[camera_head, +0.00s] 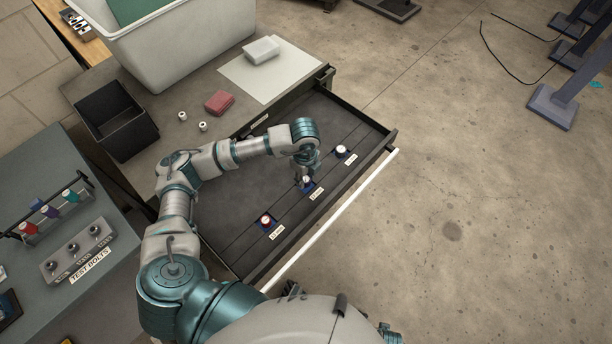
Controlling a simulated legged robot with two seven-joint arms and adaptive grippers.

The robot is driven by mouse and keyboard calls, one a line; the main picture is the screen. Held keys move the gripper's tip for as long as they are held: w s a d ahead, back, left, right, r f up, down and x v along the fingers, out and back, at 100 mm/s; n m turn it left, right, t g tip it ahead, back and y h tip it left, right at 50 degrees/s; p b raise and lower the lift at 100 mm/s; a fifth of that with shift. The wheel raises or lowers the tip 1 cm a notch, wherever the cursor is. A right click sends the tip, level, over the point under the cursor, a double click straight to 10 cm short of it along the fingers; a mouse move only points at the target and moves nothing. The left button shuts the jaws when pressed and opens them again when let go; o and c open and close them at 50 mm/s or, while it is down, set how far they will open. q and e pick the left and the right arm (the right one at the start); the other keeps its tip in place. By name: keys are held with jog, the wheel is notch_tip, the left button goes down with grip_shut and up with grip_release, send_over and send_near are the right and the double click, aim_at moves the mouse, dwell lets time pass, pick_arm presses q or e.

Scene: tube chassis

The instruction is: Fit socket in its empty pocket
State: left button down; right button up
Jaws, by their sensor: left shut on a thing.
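The left pocket holds a white and red round piece (265,220). The right pocket holds a white round piece (341,150). The fingers partly hide the middle pocket. My right gripper is not in view.
Two small white cylinders (182,116) and a red block (219,101) lie on the bench behind the drawer. A test bolt block (76,250) is at left.

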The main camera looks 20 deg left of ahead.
pick_arm(q)
jog(key=shift+d+f+b, duration=0.2)
jog(key=shift+f+b, duration=0.3)
jog(key=shift+f, duration=0.35)
jog(key=shift+a, duration=0.1)
jog(key=c, duration=0.7)
grip_release()
jog(key=shift+r, duration=0.15)
notch_tip(320, 180, up, 12)
jog(key=shift+f, duration=0.2)
